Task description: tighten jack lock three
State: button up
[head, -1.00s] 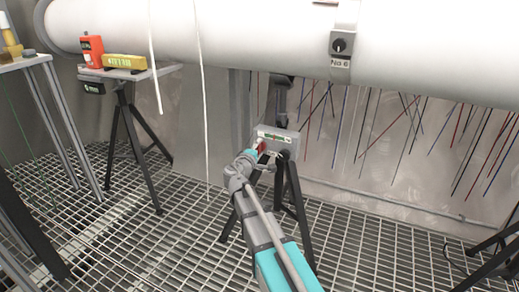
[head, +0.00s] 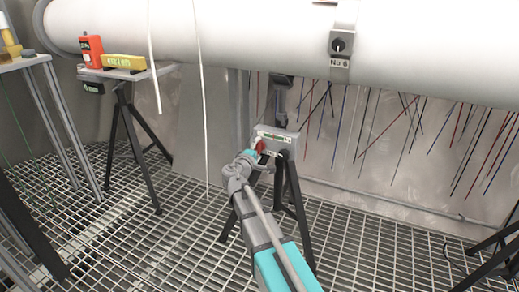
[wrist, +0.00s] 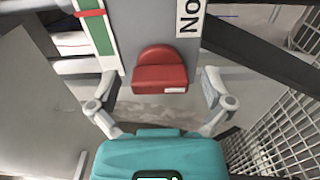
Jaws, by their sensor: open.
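A jack stand with a grey head box (head: 277,139) stands under the white pipe. Its red lock (head: 261,146) shows at the box's left side. In the wrist view the red lock (wrist: 160,74) has a rounded top and a projecting lower block with a small white label. My gripper (head: 252,156) is just in front of the box. In the wrist view my gripper (wrist: 159,84) is open, with one finger on each side of the lock and visible gaps to it. A white label (wrist: 189,18) reads "No"; its number is cut off.
A green, white and red strip (wrist: 98,30) is beside the lock. Behind the stand hang thin coloured rods. At left a small table (head: 130,74) holds a red device (head: 91,51) and a yellow box (head: 124,62). White cords (head: 201,100) hang nearby. The grating floor is mostly clear.

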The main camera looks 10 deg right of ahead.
jog(key=v, duration=1.1)
jog(key=shift+s+a, duration=0.15)
jog(key=shift+s, duration=0.1)
jog(key=s+d+f+m+g+y+p, duration=0.2)
jog(key=s+d+f+m+g+p, duration=0.2)
jog(key=s+d+m+g+p, duration=0.5)
jog(key=s+a+m+g+y+p, duration=0.2)
jog(key=s+g+y+p, duration=0.35)
jog(key=s+y, duration=0.45)
notch_tip(320, 180, up, 38)
jog(key=h+p, duration=0.1)
jog(key=p, duration=3.6)
jog(key=shift+s+f+p, duration=0.2)
jog(key=shift+s+p, duration=0.1)
jog(key=shift+p, duration=0.05)
